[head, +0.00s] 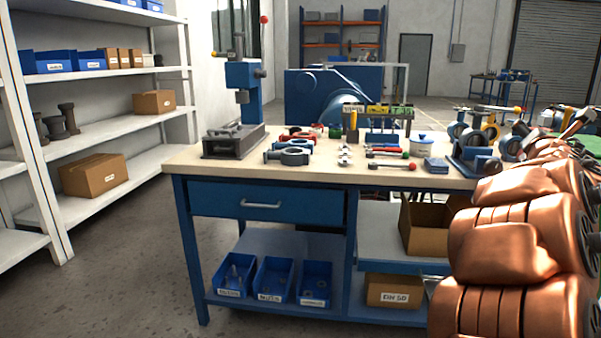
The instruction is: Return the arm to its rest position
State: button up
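Large copper-coloured rounded links with grey ends fill the lower right of the head view, close to the camera. They are parts of my arm, folded at the right side of the workbench (400,179). They hide the bench's right front corner. I cannot make out my gripper or its fingers in this view.
A blue press (243,78) and a grey vise (234,141) stand on the bench's left. A tool rack (381,124) stands at the middle back. White shelves (117,130) line the left wall. Blue bins (273,279) sit on the lower shelf. The floor at left is clear.

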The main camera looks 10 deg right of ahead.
jog(key=s+a+r+m+g+h+p, duration=0.1)
jog(key=s+a+r+m+g+p, duration=0.3)
jog(key=r+m+p, duration=0.3)
jog(key=s+a+f+m+g+y+p, duration=0.25)
jog(key=s+a+m+p, duration=0.35)
jog(key=a+p, duration=0.4)
jog(key=s+a+f+m+g+y+p, duration=0.2)
jog(key=s+a+m+g+y+p, duration=0.3)
jog(key=a+p, duration=0.55)
jog(key=s+a+r+m+g+y+p, duration=0.1)
jog(key=s+a+m+g+y+p, duration=0.2)
jog(key=s+a+p, duration=0.6)
jog(key=s+a+g+y, duration=0.2)
jog(key=s+a, duration=0.9)
jog(key=a, duration=0.2)
jog(key=shift+a+m+p, duration=0.25)
jog(key=shift+m+p, duration=0.15)
jog(key=shift+r, duration=0.1)
